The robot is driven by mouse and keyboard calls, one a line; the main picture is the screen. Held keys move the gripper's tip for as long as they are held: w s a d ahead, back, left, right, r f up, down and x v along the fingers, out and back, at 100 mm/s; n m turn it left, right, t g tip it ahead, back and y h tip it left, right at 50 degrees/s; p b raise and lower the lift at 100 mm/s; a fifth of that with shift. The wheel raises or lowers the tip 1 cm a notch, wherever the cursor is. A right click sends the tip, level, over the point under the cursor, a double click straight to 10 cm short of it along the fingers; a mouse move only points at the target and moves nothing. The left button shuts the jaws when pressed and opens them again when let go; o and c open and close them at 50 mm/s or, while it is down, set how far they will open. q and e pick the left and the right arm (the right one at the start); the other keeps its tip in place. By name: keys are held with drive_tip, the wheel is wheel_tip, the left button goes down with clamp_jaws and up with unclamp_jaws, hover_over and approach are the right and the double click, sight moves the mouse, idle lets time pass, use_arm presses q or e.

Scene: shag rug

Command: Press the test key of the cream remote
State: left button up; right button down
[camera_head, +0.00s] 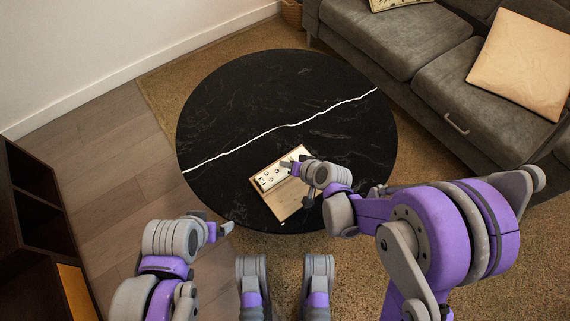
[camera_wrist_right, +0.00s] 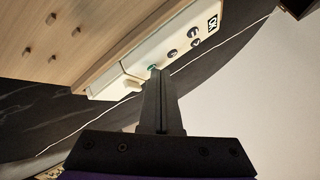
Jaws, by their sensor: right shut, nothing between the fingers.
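The cream remote (camera_head: 268,178) lies along the far edge of a wooden board (camera_head: 284,203) on the round black table. My right gripper (camera_head: 290,166) is shut and empty over the remote.
The black table (camera_head: 240,105) with a white vein is otherwise clear. The board (camera_wrist_right: 62,40) carries several small wooden pegs. A grey sofa (camera_head: 400,60) with cushions stands at the right. A dark shelf (camera_head: 35,205) stands at the left.

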drive_tip(key=shift+r, duration=0.1)
drive_tip(key=shift+r+p, duration=0.7)
wheel_tip(320, 180, up, 5)
drive_tip(key=p, duration=0.4)
idle(0.3)
idle(0.5)
